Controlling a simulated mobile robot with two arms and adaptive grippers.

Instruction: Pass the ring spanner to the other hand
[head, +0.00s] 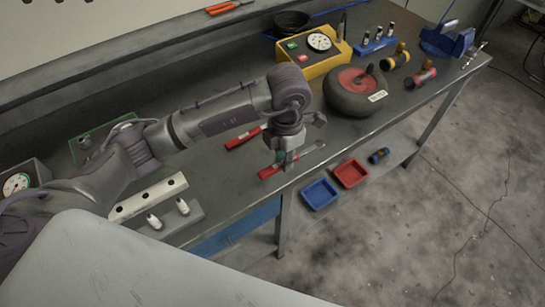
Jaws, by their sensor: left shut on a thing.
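My left gripper (288,161) points down at the front edge of the grey bench, below the wrist of my left arm. It is shut on the ring spanner (307,152). The spanner's silver shaft and round end show to the right of the fingers, and a red grip part shows to the left. Its middle is hidden by the fingers. I cannot tell whether it touches the bench top or is just above it. My right gripper is not in view.
A red-handled tool (243,137) lies just behind the gripper. A round dark roller-like body (352,104) and a yellow gauge box (310,53) stand further back. Blue (319,194) and red (351,173) trays sit lower, in front. A blue vise (446,41) is at the far right.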

